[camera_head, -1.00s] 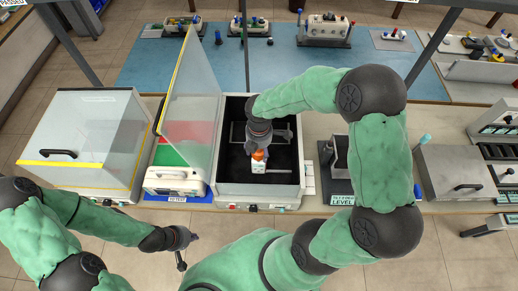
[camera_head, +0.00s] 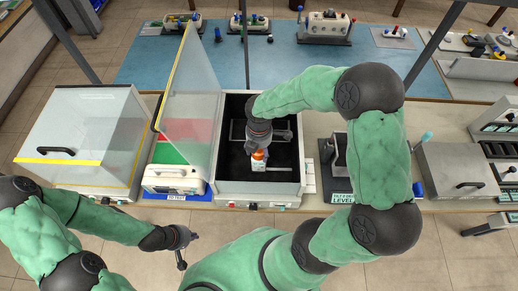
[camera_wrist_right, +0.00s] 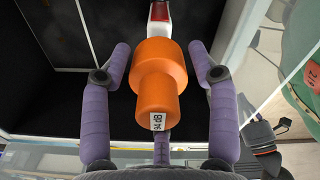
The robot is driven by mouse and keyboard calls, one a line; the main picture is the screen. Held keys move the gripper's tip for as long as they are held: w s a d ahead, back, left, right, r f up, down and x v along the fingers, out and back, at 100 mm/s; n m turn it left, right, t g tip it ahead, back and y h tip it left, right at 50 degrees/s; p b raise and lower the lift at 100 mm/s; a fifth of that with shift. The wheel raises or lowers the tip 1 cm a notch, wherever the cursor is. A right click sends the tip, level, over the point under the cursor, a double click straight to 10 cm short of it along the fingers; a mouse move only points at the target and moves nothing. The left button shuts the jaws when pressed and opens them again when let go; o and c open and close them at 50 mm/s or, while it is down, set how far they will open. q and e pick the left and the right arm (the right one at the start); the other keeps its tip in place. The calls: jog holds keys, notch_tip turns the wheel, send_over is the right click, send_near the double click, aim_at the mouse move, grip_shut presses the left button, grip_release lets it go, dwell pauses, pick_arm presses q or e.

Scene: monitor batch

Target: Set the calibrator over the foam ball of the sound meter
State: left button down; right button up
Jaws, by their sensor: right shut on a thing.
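My right gripper (camera_wrist_right: 164,85) is shut on the orange calibrator (camera_wrist_right: 160,78), a stepped cylinder with a small printed label. In the head view my right gripper (camera_head: 259,149) hangs inside an open box, and the calibrator (camera_head: 260,155) shows small beneath it. The sound meter (camera_wrist_right: 159,22), white with a red part and dark end, lies beyond the calibrator in the wrist view. Its foam ball is not visible, and I cannot tell whether the calibrator is around it. My left gripper (camera_head: 187,251) is open and empty in front of the bench.
The box (camera_head: 228,190) has black lining and grey walls, with its clear lid (camera_head: 187,95) raised at left. A closed clear-lidded case (camera_head: 80,140) stands further left. A grey metal box (camera_head: 458,172) stands at right. The blue mat (camera_head: 270,75) has free room behind.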

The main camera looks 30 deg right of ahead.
jog(key=shift+f, duration=0.15)
jog(key=o, duration=1.3)
notch_tip(320, 180, up, 12)
jog(key=shift+r, duration=0.1)
